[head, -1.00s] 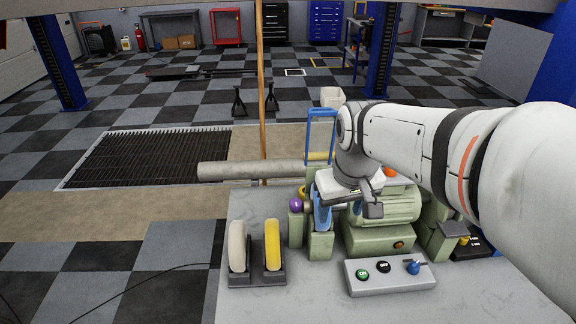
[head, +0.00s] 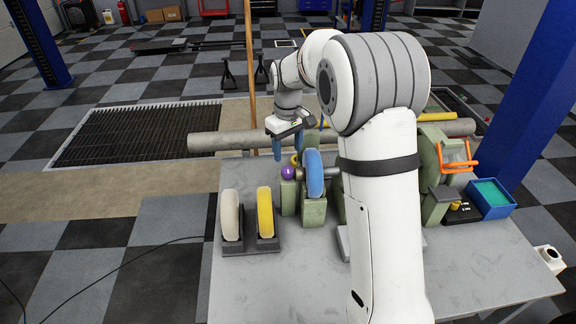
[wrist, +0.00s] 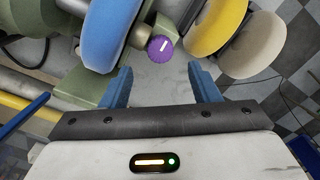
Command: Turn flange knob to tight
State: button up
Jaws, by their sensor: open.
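The flange knob is a purple disc with a white mark (wrist: 161,48). It sits on the end of a shaft beside a blue wheel (wrist: 108,32) on a green machine. In the head view the purple knob (head: 289,173) is at the left side of the blue wheel (head: 314,172). My gripper (head: 288,146) is open and empty, above and behind the knob. In the wrist view my two blue fingers (wrist: 160,88) are spread, and the knob lies beyond their tips, between them in direction and apart from both.
A yellow wheel (head: 265,210) and a cream wheel (head: 230,214) stand in a dark rack at the left of the grey table (head: 300,285). A long grey pipe (head: 222,141) runs behind. A blue bin (head: 490,197) is at the right. The table's front left is clear.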

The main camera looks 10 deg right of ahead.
aim_at(288, 169)
notch_tip(288, 169, down, 7)
jog(key=shift+r+p, duration=0.15)
jog(key=shift+p, duration=0.3)
jog(key=shift+c, duration=0.6)
jog(key=c, duration=0.9)
